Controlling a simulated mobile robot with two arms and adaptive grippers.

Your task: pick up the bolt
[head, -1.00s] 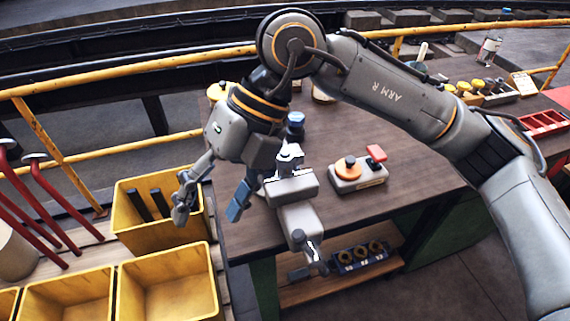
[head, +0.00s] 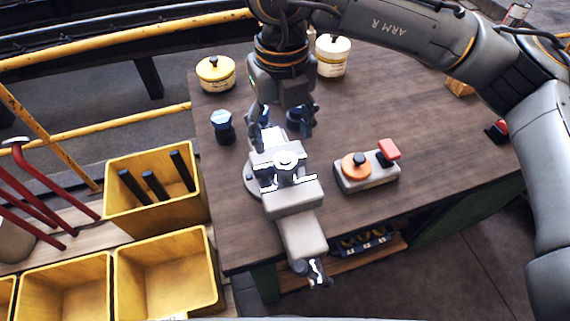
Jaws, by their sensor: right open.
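A bolt-like piece with a blue hex head and dark body (head: 222,125) stands upright on the brown bench, left of the vise. My right gripper (head: 285,132) is open, pointing down above the back of the grey vise (head: 294,199). I see nothing held between its fingers, and the vise partly hides the fingertips. My left gripper is not in view.
A control box (head: 367,172) with orange knob and red switch stands right of the vise. Yellow bins (head: 165,275) are at left, one holding black bars. The bench's right side is largely clear.

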